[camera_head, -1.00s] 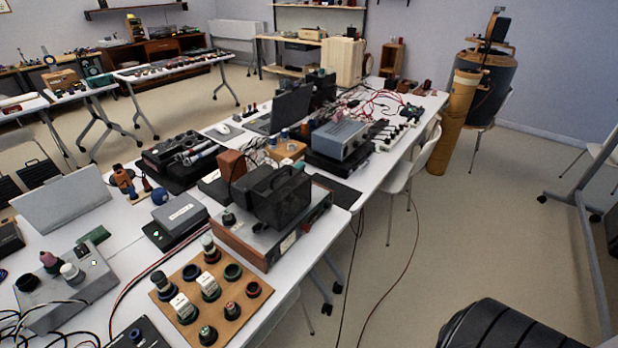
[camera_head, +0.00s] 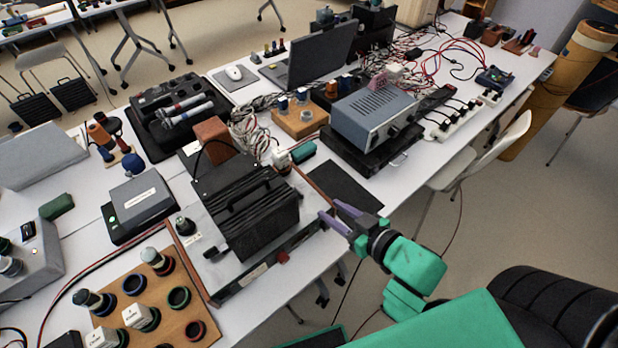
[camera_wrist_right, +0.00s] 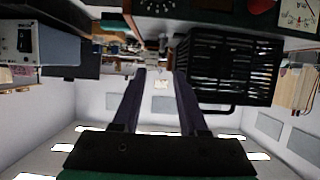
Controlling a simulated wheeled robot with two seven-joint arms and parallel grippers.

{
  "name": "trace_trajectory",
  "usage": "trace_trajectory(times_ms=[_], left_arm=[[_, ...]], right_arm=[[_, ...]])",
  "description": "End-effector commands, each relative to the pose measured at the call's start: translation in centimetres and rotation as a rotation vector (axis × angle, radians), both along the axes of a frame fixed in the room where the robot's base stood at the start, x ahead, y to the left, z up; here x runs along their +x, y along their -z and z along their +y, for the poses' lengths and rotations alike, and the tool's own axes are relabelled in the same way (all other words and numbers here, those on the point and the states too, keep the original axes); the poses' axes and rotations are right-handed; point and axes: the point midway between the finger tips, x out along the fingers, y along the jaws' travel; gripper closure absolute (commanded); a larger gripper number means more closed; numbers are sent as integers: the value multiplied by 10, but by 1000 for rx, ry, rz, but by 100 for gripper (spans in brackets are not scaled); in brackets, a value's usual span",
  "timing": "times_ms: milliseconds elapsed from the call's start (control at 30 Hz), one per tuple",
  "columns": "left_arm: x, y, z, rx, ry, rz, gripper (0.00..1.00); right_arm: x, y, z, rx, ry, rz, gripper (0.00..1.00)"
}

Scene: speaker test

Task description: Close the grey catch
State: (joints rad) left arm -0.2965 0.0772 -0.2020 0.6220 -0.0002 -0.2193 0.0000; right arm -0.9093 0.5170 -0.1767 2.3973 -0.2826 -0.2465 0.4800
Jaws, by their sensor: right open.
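I cannot make out a grey catch for certain in either view. A black ribbed case (camera_head: 262,222) with a carry handle stands on a grey-topped, wood-sided unit (camera_head: 222,291) near the table's front edge. My right gripper (camera_head: 330,211) has purple fingers and is open and empty, just right of that unit's right end. In the right wrist view, which looks upside down, the open fingers (camera_wrist_right: 160,74) point inward with nothing between them. The black case (camera_wrist_right: 225,65) is to their right there. My left gripper is not in view.
A blue-grey metal device (camera_head: 372,116) on a black base stands behind my right gripper. A dark mat (camera_head: 342,186) lies between it and the unit. A wooden board (camera_head: 185,325) with knobs and rings is front left. A white chair (camera_head: 490,155) stands at the right.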

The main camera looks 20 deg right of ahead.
Motion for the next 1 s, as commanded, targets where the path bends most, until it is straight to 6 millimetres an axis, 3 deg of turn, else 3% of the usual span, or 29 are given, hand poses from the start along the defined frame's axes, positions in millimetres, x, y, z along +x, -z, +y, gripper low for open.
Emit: trace_trajectory(times_ms=[200, 533, 700, 933, 1000], left_arm=[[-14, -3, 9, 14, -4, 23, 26], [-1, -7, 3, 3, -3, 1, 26], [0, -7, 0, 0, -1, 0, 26], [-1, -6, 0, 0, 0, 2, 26], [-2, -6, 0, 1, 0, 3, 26]], right_arm=[[37, 14, 14, -1, 0, -5, 57], [103, 45, 41, -1, 1, -2, 57], [117, 52, 46, -2, 1, 0, 57], [118, 53, 47, -2, 1, 1, 57], [118, 53, 47, -2, 1, 1, 84]])
